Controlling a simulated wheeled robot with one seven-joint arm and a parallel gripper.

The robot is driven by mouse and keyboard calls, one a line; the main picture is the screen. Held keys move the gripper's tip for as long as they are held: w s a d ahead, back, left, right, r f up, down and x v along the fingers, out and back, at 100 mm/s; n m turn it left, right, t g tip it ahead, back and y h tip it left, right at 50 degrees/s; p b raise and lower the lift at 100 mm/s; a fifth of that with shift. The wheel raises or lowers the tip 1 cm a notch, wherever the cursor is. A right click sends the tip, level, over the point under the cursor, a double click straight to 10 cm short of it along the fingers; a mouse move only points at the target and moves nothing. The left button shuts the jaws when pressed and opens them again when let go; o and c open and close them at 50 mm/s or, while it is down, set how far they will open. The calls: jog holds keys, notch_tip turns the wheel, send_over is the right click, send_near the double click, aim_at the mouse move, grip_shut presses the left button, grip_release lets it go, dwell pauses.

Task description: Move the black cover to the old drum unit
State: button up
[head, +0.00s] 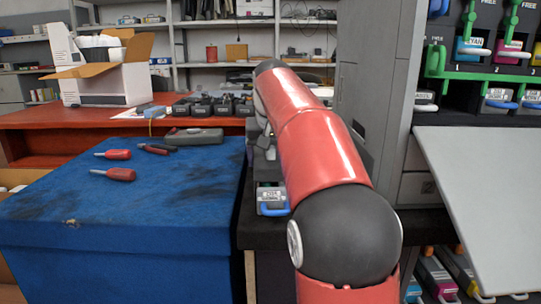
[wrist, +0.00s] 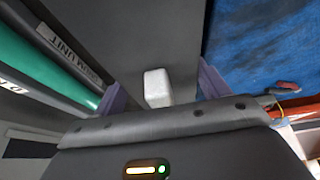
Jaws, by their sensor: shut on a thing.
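In the wrist view, my gripper (wrist: 161,84) has a purple finger on each side of a dark grey panel that looks like the black cover (wrist: 155,35). It is shut on this cover. A white block (wrist: 157,88) shows between the fingers. To the left is a drum unit with a green cylinder (wrist: 45,62) and a label reading "DRUM UNIT" (wrist: 68,48); I cannot tell whether it is the old one. The cover lies close beside it in the picture; contact is unclear. In the head view my arm hides the gripper and most of what it holds.
A blue cloth-covered table (head: 130,205) stands left, with red screwdrivers (head: 114,174) and a grey case (head: 193,136). A labelled unit with a blue handle (head: 272,197) sits beside my arm. A grey cabinet (head: 375,85) and an open panel (head: 480,195) stand right.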

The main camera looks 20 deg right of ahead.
jog(key=shift+f, duration=0.1)
jog(key=o, duration=1.1)
